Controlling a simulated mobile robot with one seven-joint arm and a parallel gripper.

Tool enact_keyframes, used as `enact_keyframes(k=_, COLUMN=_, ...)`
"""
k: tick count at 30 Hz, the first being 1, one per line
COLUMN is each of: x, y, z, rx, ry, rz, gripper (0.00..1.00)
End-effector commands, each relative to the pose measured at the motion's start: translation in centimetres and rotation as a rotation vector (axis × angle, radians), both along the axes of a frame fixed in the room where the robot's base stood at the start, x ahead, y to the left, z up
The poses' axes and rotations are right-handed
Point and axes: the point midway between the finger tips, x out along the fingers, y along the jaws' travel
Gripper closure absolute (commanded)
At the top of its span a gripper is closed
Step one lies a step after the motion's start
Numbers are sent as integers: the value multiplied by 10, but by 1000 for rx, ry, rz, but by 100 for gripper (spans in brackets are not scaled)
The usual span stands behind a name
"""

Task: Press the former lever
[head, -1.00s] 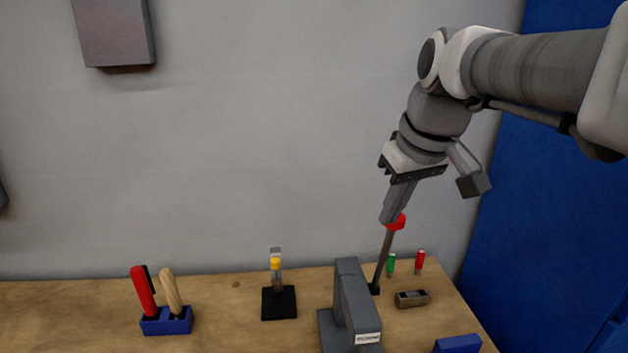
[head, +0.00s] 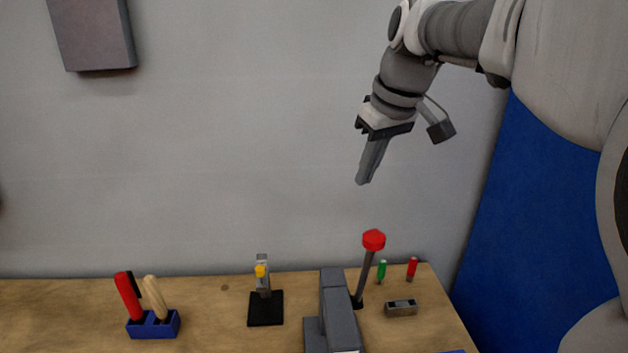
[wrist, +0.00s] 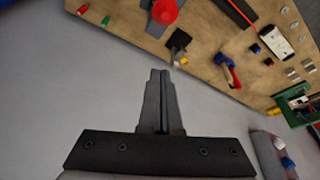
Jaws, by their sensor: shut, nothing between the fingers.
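The former (head: 340,315) is a grey block on the wooden bench. Its lever (head: 366,272) is a thin dark rod with a red knob (head: 374,240), standing up and leaning slightly right beside the block. The red knob also shows at the top of the wrist view (wrist: 165,12). My gripper (head: 362,182) is shut and empty, pointing down above the knob in the head view, with a clear gap between them. In the wrist view its fingers (wrist: 160,73) are together, apart from the knob.
A blue holder (head: 153,326) with red-handled and wooden-handled tools stands at left. A black-based stand (head: 265,310) with a yellow top is left of the former. Green (head: 381,271) and red (head: 412,268) small items and a grey block (head: 401,308) lie right. A grey wall rises behind.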

Motion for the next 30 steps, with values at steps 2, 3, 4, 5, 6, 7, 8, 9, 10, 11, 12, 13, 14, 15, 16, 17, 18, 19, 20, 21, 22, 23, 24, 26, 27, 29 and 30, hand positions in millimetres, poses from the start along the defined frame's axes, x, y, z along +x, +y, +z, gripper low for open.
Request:
enact_keyframes(k=2, x=0, y=0, z=0, rx=0, ry=0, rz=0, gripper=100)
enact_keyframes(k=3, x=0, y=0, z=0, rx=0, ry=0, rz=0, gripper=100)
enact_keyframes(k=4, x=0, y=0, z=0, rx=0, ry=0, rz=0, gripper=100)
enact_keyframes(k=5, x=0, y=0, z=0, rx=0, ry=0, rz=0, gripper=100)
enact_keyframes(k=6, x=0, y=0, z=0, rx=0, ry=0, rz=0, gripper=100)
enact_keyframes(k=7, x=0, y=0, z=-1, rx=0, ry=0, rz=0, gripper=100)
enact_keyframes(k=8, x=0, y=0, z=-2, rx=0, ry=1, rz=0, gripper=100)
enact_keyframes(k=9, x=1, y=1, z=-4, rx=0, ry=2, rz=0, gripper=100)
enact_keyframes(k=10, x=1, y=1, z=-6, rx=0, ry=4, rz=1, gripper=100)
enact_keyframes(k=11, x=2, y=2, z=-9, rx=1, ry=4, rz=0, gripper=100)
enact_keyframes(k=12, x=4, y=2, z=-14, rx=0, ry=4, rz=1, gripper=100)
enact_keyframes(k=13, x=5, y=3, z=-18, rx=0, ry=4, rz=1, gripper=100)
enact_keyframes(k=14, x=6, y=4, z=-23, rx=0, ry=4, rz=1, gripper=100)
enact_keyframes(k=15, x=8, y=5, z=-30, rx=0, ry=6, rz=1, gripper=100)
enact_keyframes(k=16, x=10, y=6, z=-36, rx=0, ry=6, rz=1, gripper=100)
enact_keyframes(k=17, x=12, y=7, z=-43, rx=1, ry=7, rz=1, gripper=100)
enact_keyframes(k=18, x=14, y=9, z=-51, rx=0, ry=7, rz=1, gripper=100)
enact_keyframes(k=19, x=17, y=9, z=-57, rx=0, ry=7, rz=0, gripper=100)
enact_keyframes(k=20, x=19, y=10, z=-63, rx=1, ry=6, rz=0, gripper=100)
enact_keyframes(k=21, x=21, y=12, z=-72, rx=0, ry=7, rz=0, gripper=100)
enact_keyframes(k=22, x=23, y=13, z=-78, rx=0, ry=7, rz=0, gripper=100)
enact_keyframes(k=23, x=25, y=14, z=-84, rx=1, ry=6, rz=0, gripper=100)
enact_keyframes(k=24, x=27, y=15, z=-92, rx=0, ry=7, rz=-1, gripper=100)
enact_keyframes(k=26, x=24, y=12, z=-94, rx=1, ry=0, rz=-3, gripper=100)
enact_keyframes(k=27, x=18, y=9, z=-92, rx=0, ry=-1, rz=-3, gripper=100)
enact_keyframes(k=29, x=11, y=6, z=-93, rx=0, ry=-1, rz=-3, gripper=100)
enact_keyframes(k=30, x=7, y=4, z=-93, rx=0, ry=-1, rz=-2, gripper=100)
